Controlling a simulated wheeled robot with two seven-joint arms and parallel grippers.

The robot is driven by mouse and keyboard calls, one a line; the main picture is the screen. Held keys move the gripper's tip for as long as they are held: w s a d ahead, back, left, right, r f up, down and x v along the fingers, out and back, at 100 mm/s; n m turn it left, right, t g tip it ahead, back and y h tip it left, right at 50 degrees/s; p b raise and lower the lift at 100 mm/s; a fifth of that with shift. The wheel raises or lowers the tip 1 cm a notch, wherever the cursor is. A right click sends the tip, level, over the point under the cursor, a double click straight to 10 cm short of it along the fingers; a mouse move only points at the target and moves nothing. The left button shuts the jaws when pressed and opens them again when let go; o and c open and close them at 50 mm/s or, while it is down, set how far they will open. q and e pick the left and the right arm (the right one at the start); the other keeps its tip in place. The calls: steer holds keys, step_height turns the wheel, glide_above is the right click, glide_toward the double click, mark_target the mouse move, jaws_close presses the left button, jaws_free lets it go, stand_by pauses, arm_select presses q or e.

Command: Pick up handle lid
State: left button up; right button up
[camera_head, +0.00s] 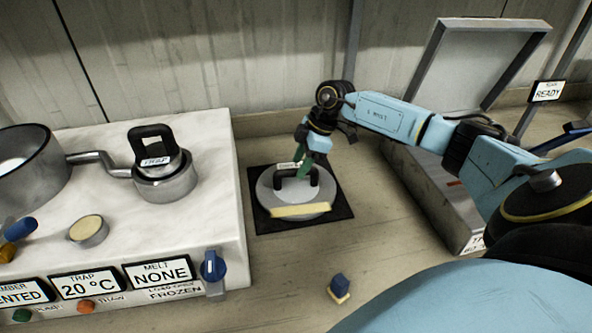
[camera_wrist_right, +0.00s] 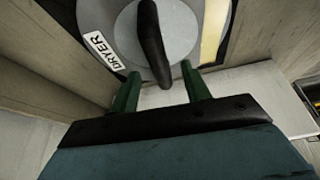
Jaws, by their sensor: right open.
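My left gripper is not in view.
A white bench (camera_head: 215,150) on the left carries a pot, a metal vessel with a black-handled "TRAP" lid (camera_head: 155,146), and a small round tin (camera_head: 88,230). An open grey case (camera_head: 440,215) stands at right.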

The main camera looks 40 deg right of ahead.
steer(key=shift+x, duration=1.1)
jaws_close()
stand_by(0.4)
steer(key=shift+r, duration=0.15)
